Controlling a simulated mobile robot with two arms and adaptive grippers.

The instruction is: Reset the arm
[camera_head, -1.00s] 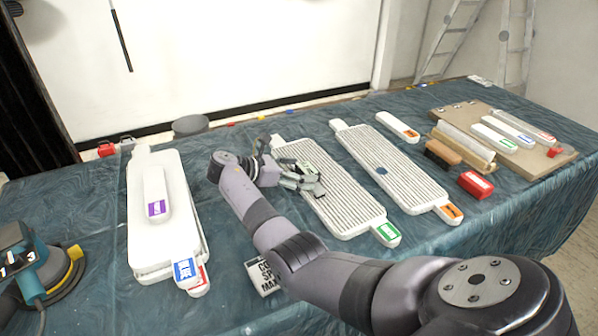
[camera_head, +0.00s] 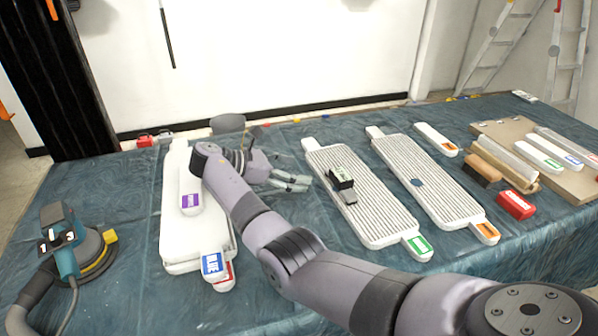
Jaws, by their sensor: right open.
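My right gripper (camera_head: 291,184) is open and empty. It hangs over the blue cloth between the stacked white boards and the green-labelled ribbed board. My right arm (camera_head: 265,225) reaches in from the lower right and hides part of the white boards' right edge. The green-labelled ribbed white board (camera_head: 375,215) lies on the table to the right of the gripper. A small black and white block (camera_head: 342,185) rests on that board, apart from the fingers. My left gripper is not in view.
Stacked white boards (camera_head: 185,235) lie left, with a purple-labelled piece (camera_head: 189,190) on top. A teal sander (camera_head: 65,245) stands front left.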

